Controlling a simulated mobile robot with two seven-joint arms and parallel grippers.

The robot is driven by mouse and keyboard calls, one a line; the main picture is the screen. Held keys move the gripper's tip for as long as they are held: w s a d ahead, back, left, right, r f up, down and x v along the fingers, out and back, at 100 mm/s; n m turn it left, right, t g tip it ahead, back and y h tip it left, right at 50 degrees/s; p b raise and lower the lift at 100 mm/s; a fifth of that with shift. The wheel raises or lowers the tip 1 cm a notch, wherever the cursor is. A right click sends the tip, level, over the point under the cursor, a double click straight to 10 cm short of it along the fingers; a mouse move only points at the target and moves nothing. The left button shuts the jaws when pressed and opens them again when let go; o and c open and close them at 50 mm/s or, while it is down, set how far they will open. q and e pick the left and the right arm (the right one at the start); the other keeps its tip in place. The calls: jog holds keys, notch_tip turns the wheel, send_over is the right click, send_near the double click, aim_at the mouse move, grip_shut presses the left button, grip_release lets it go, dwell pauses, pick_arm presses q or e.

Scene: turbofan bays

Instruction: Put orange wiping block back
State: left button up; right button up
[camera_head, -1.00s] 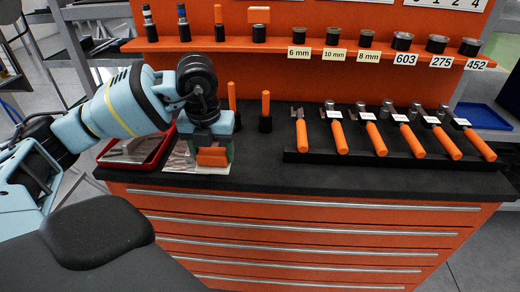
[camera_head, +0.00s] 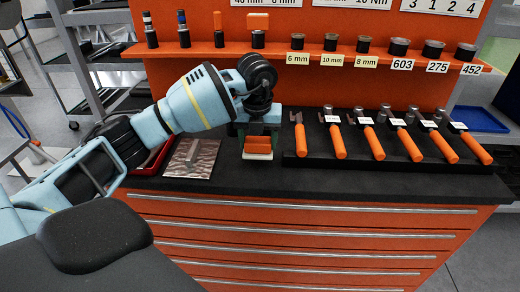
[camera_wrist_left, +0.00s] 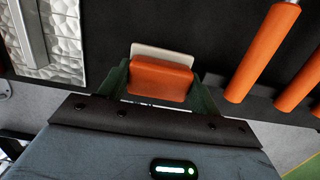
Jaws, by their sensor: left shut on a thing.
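The orange wiping block (camera_head: 258,143) has a pale pad along one side. My left gripper (camera_head: 257,148) is shut on it, with the block between its two green fingers. The block also shows in the left wrist view (camera_wrist_left: 160,80), between the fingertips. It is over the dark worktop, between the silver textured plate and the row of orange-handled tools. I cannot tell whether it touches the worktop. My right gripper is not in view.
The silver plate (camera_head: 192,158) and a red tray (camera_head: 150,160) lie to the left. Orange-handled tools in a black rack (camera_head: 400,162) stand close on the right. An orange shelf (camera_head: 330,52) with holders and sockets runs behind. Dark worktop (camera_head: 225,182) is clear in front.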

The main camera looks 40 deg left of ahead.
aim_at(260, 150)
pick_arm(q)
jog(key=shift+w+d, duration=0.15)
jog(key=shift+w, duration=0.25)
jog(key=shift+f, duration=1.8)
jog(key=o, duration=0.9)
jog(key=shift+f, duration=0.1)
jog(key=r, duration=0.4)
jog(key=s+r, duration=0.1)
jog(key=r, duration=0.7)
jog(key=shift+s+d+r+p, duration=0.1)
jog(key=shift+s+d+p, duration=0.1)
jog(key=shift+d+p, duration=0.15)
